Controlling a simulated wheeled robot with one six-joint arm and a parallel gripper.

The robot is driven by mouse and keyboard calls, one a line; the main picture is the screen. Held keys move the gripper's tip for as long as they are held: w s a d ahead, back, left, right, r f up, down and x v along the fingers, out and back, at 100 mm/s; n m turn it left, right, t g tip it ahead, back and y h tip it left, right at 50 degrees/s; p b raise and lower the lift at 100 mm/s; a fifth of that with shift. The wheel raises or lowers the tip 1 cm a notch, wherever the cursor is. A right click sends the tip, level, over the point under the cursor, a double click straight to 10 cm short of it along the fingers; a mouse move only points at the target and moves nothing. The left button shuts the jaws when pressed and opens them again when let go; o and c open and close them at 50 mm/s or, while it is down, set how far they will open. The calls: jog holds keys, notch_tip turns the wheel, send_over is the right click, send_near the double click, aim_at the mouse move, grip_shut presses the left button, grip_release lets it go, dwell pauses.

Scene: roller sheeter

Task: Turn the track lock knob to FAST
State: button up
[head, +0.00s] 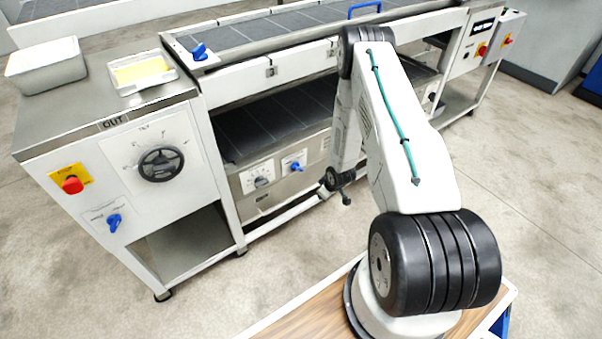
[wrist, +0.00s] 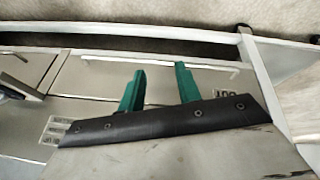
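Several blue knobs show in the head view, and none has a label I can read as track lock or FAST. One blue knob (head: 114,222) is low on the left cabinet's front. A second blue knob (head: 199,51) is on the top rail, and a third blue knob (head: 295,166) is on the lower panel. My gripper (wrist: 160,82) shows two green fingers standing apart with nothing between them. In the head view my arm reaches toward the machine, and its end is mostly hidden behind the arm link. No knob clearly shows between the fingers.
The left cabinet has a black handwheel (head: 161,163) and a red stop button (head: 72,184). A white tub (head: 47,66) and a tray with yellow content (head: 141,74) stand on top. A dial (head: 261,181) is on the lower panel. The floor in front is clear.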

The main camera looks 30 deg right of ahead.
notch_tip(320, 180, down, 7)
jog(key=a+n+t, duration=0.1)
jog(key=n+t, duration=0.1)
jog(key=t, duration=0.2)
jog(key=n+t+y, duration=0.1)
jog(key=n+t, duration=0.3)
jog(key=t, duration=0.5)
send_near(299, 170)
jog(key=w, duration=0.8)
jog(key=shift+w+a, duration=0.15)
jog(key=shift+w, duration=0.05)
grip_shut()
